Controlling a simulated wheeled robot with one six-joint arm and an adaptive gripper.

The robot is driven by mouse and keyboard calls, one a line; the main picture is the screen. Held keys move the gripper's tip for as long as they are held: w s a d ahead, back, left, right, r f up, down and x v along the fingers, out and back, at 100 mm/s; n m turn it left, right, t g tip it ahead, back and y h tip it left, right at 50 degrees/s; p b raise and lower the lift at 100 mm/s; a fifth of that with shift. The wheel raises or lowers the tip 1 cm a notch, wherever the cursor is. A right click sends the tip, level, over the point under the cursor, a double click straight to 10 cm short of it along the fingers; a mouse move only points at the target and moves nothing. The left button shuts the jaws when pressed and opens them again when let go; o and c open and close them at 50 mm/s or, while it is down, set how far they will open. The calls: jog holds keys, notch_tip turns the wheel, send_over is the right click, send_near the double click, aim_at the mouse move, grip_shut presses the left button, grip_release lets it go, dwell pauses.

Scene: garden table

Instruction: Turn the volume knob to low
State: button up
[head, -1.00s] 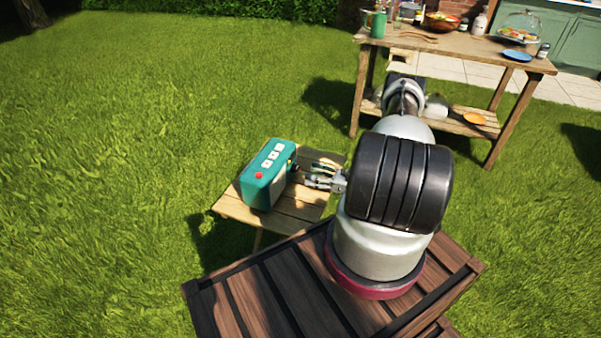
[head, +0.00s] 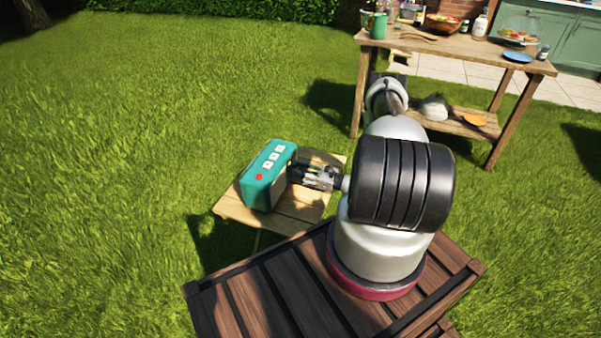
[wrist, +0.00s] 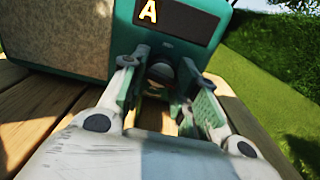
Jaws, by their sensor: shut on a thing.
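A teal radio (head: 266,172) stands on a small wooden table (head: 306,210), with white buttons and one red button on top. In the wrist view the radio (wrist: 228,22) shows a beige speaker grille and a dark display (wrist: 180,20) with a yellow letter "A". Below the display is a dark round volume knob (wrist: 161,73). My gripper (wrist: 160,88) is shut on the knob, with one green-padded finger on each side of it. In the head view my gripper (head: 297,173) reaches the radio's right side, and the knob is hidden there.
A larger wooden table (head: 450,52) at the back right holds a green can (head: 377,25), a bowl (head: 442,23), a blue plate (head: 517,56) and other items. Open grass lies to the left. A slatted wooden surface (head: 270,290) is in front.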

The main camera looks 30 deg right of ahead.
jog(key=shift+n, duration=1.6)
jog(key=o, duration=1)
jog(key=shift+d, duration=0.1)
jog(key=v, duration=1.2)
